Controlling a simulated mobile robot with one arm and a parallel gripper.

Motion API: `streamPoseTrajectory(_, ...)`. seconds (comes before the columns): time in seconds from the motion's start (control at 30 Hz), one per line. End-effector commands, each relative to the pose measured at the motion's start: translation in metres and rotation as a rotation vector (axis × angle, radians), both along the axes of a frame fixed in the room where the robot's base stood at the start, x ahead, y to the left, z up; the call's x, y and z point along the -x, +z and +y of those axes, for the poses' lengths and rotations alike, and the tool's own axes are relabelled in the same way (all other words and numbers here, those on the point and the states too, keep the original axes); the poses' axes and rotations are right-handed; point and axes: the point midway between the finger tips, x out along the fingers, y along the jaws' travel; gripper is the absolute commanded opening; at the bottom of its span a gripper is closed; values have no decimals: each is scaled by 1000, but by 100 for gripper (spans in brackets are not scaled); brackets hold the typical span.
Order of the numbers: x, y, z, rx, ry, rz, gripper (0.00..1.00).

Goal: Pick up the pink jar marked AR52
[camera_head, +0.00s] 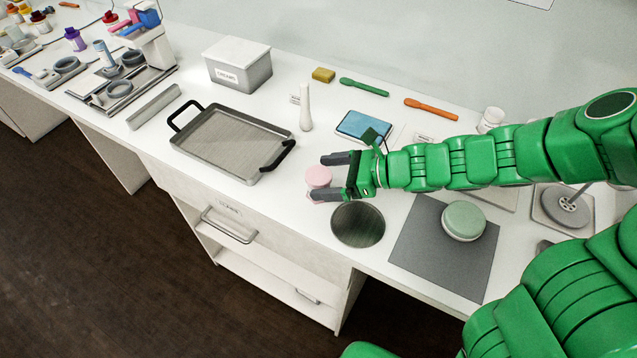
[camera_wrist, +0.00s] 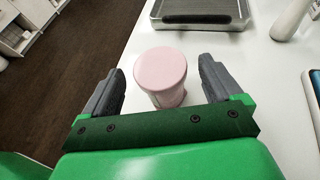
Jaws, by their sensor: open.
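The pink jar (camera_head: 318,177) stands upright on the white worktop, right of the metal tray. In the wrist view the jar (camera_wrist: 161,75) shows its round pink lid and stands between the two grey fingers, with a gap on each side. My gripper (camera_head: 333,177) is open around the jar, its fingers level with it and not visibly touching it. The wrist view also shows my gripper (camera_wrist: 161,82). No AR52 marking is readable in either view.
A metal tray with black handles (camera_head: 226,142) lies to the left. A white pestle-like piece (camera_head: 305,108) stands behind. A round dark disc (camera_head: 358,224) is set in front, near the counter edge. A pale green jar (camera_head: 463,220) stands on a grey mat (camera_head: 427,252) to the right.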

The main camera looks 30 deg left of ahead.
Motion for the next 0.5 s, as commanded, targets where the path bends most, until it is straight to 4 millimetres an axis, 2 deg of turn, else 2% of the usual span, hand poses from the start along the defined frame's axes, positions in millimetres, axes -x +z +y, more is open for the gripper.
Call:
streamPoseTrajectory(0.3,9,-15,29,-1,4,2,92)
streamPoseTrajectory(0.5,10,-19,37,1,1,1,92)
